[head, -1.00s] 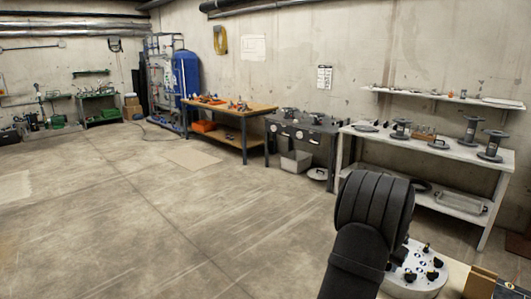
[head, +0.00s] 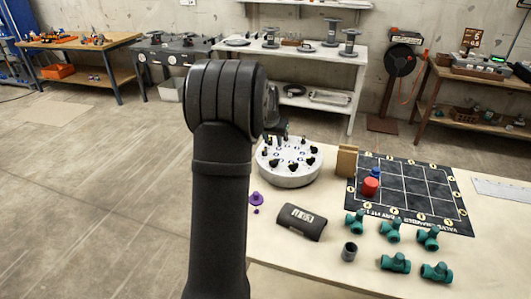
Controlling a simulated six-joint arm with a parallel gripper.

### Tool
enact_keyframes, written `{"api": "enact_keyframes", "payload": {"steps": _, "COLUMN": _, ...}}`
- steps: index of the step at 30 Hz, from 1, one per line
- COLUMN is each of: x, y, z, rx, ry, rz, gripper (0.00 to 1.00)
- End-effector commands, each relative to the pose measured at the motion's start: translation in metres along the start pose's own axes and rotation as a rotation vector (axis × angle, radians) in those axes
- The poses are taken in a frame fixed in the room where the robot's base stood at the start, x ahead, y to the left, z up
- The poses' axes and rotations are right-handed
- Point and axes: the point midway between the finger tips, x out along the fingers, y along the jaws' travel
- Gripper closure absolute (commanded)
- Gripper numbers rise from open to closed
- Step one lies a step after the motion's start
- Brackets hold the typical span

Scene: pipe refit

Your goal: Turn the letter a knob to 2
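A round white panel (head: 290,172) with several black knobs (head: 291,155) on top stands at the back left of the pale table. The letters and numbers by the knobs are too small to read, so I cannot tell which knob is letter a. My arm stands upright left of the panel and hides its surroundings there. Only a dark part of my gripper (head: 276,130) shows past the arm, close to the panel's far left edge. Its fingers are not clear, and I cannot tell whether it touches a knob.
On the pale table (head: 310,262) lie a black grid mat (head: 425,186) with a red piece (head: 370,187) and a blue piece, several green pipe fittings (head: 396,263), a dark labelled case (head: 302,222), a grey cup (head: 350,252) and a purple piece (head: 256,198). A wooden block (head: 346,160) stands beside the panel.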

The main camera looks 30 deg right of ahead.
Motion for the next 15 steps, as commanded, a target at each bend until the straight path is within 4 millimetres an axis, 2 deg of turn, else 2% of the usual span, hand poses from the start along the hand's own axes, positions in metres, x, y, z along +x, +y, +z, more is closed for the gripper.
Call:
{"api": "enact_keyframes", "payload": {"steps": 1, "x": -0.036, "y": -0.001, "z": -0.017, "rx": 0.0, "ry": 0.014, "rz": -0.003, "gripper": 0.67}}
{"api": "enact_keyframes", "payload": {"steps": 5, "x": -0.109, "y": -0.001, "z": -0.046, "rx": 0.001, "ry": 0.012, "rz": -0.003, "gripper": 0.67}}
{"api": "enact_keyframes", "payload": {"steps": 6, "x": -0.115, "y": -0.003, "z": -0.048, "rx": -0.036, "ry": -0.002, "rz": 0.003, "gripper": 0.67}}
{"api": "enact_keyframes", "payload": {"steps": 8, "x": -0.108, "y": -0.007, "z": -0.044, "rx": -0.158, "ry": -0.023, "rz": 0.017, "gripper": 0.67}}
{"api": "enact_keyframes", "payload": {"steps": 15, "x": -0.107, "y": -0.023, "z": -0.041, "rx": -0.648, "ry": -0.101, "rz": 0.061, "gripper": 0.67}}
